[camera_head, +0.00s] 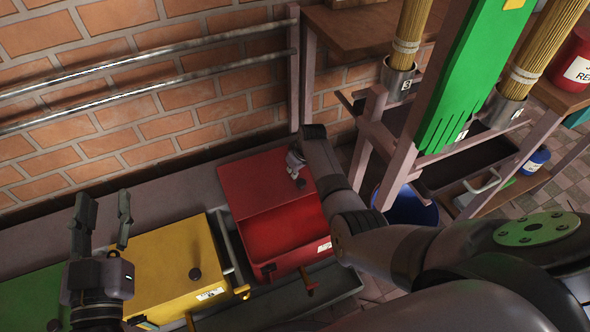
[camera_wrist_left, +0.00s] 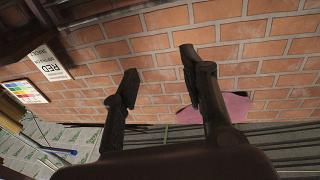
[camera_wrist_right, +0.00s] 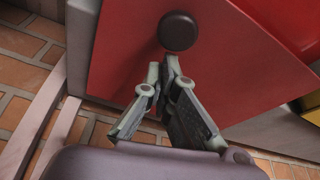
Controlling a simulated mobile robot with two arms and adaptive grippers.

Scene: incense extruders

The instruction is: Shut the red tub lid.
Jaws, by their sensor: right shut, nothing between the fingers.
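The red tub (camera_head: 283,245) stands in the middle of the head view with its front part open, showing a red interior. Its red lid (camera_head: 250,180) is at the back of the tub and does not cover the front; its exact tilt is hard to tell. My right gripper (camera_head: 296,160) is shut and empty by the lid's dark round knob (camera_head: 301,183). In the right wrist view the fingertips (camera_wrist_right: 162,68) are close to the knob (camera_wrist_right: 178,32), in front of the red lid (camera_wrist_right: 240,65); contact is unclear. My left gripper (camera_head: 104,212) is open and empty, above and left of the yellow tub.
The closed yellow tub (camera_head: 165,265) stands left of the red one, with a green tub (camera_head: 30,295) further left. A brick wall (camera_head: 120,125) with metal rails (camera_head: 150,58) rises behind. A green panel (camera_head: 470,80) and rack stand right, beyond my right arm.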

